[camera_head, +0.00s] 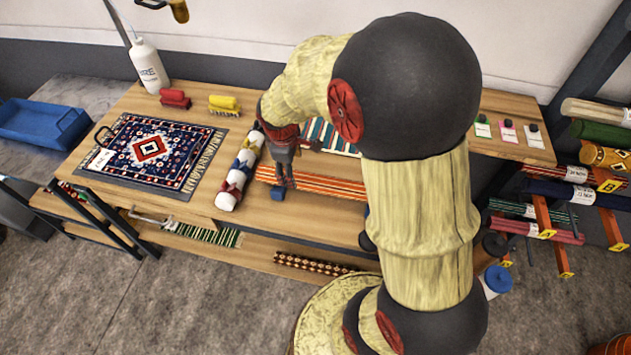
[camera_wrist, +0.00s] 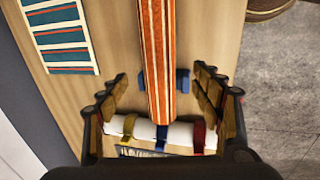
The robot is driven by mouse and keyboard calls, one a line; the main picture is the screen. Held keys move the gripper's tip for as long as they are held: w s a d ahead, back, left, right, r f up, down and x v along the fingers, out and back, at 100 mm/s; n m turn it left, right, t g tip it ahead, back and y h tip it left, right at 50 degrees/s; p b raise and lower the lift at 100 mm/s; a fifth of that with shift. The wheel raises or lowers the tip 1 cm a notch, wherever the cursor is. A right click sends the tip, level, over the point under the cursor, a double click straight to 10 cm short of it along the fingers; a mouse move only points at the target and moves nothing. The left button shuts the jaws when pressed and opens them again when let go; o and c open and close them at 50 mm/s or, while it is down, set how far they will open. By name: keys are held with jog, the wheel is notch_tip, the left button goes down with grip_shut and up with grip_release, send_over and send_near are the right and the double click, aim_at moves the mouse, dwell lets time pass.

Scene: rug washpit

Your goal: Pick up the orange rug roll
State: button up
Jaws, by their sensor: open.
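The orange rug roll (camera_head: 322,186), striped orange, dark and white, lies along the wooden table, partly hidden by my arm in the head view. In the wrist view the roll (camera_wrist: 160,50) runs from the top edge down to its near end, between my fingers. My gripper (camera_wrist: 161,88) is open, one finger on each side of the roll with a gap at both sides. In the head view my gripper (camera_head: 282,170) is at the roll's left end. Whether the fingers are at the roll's height or above it I cannot tell.
A white roll with yellow, blue and red bands (camera_head: 238,172) lies close beyond the roll's left end. A blue block (camera_wrist: 182,80) shows beside the roll. A teal striped rug (camera_head: 330,136) lies behind. A patterned rug (camera_head: 150,150) lies left. A roll rack (camera_head: 555,220) stands right.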

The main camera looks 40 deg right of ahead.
jog(key=b+x, duration=0.1)
jog(key=x, duration=0.4)
jog(key=w+b+x, duration=0.1)
jog(key=x, duration=0.2)
jog(key=shift+a+b, duration=0.15)
jog(key=shift+b, duration=0.15)
jog(key=shift+s, duration=0.1)
jog(key=shift+c, duration=1.2)
jog(key=shift+r, duration=0.1)
grip_shut()
